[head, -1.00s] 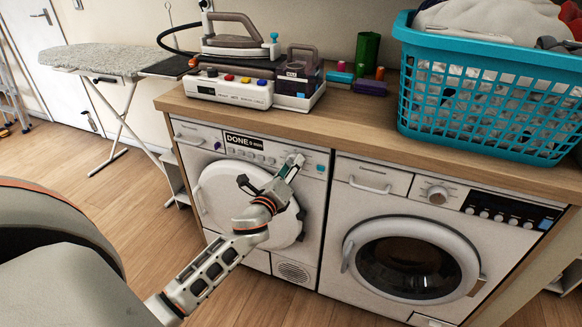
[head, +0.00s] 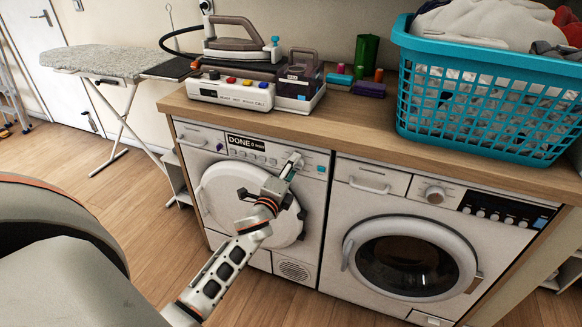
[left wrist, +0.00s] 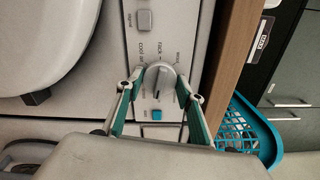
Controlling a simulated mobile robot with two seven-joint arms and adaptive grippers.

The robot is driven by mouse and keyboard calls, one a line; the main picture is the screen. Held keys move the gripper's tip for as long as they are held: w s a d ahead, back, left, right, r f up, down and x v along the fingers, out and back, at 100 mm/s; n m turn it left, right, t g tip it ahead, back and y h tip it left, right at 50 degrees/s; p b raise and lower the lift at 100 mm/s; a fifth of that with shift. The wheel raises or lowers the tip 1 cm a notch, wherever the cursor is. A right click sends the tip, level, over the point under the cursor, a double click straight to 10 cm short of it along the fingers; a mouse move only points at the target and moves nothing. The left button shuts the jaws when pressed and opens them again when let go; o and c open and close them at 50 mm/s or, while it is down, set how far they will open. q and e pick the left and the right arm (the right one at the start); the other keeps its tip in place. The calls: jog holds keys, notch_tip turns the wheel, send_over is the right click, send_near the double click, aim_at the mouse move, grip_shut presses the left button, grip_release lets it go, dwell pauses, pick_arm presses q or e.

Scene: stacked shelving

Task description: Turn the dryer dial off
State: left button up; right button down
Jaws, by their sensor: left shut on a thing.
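The dryer (head: 285,190) is the left white machine under the counter, with a round white door and a display reading "DONE 0 min". Its dial (left wrist: 158,81) is a round grey knob with a raised ridge, ringed by printed labels, in the left wrist view. My left gripper (left wrist: 159,78) is shut on the dial, one green-padded finger on each side. In the head view my left gripper (head: 293,162) reaches the right part of the dryer's panel and mostly hides the dial. My right gripper is not in view.
A washing machine (head: 408,262) stands right of the dryer. The wooden counter (head: 365,118) above carries an iron set (head: 240,90) and a blue laundry basket (head: 480,110). A blue-green button (left wrist: 157,115) sits near the dial.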

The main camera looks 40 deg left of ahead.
pick_arm(q)
jog(key=shift+f+n+p, duration=0.1)
jog(key=shift+n+p, duration=4.65)
jog(key=shift+n, duration=5.25)
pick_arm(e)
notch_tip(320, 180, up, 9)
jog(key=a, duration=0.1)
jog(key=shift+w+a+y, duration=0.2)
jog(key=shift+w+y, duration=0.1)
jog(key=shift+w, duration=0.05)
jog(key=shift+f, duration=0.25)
pick_arm(q)
jog(key=o, duration=1.1)
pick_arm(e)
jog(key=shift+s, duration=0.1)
pick_arm(q)
jog(key=shift+d, duration=0.1)
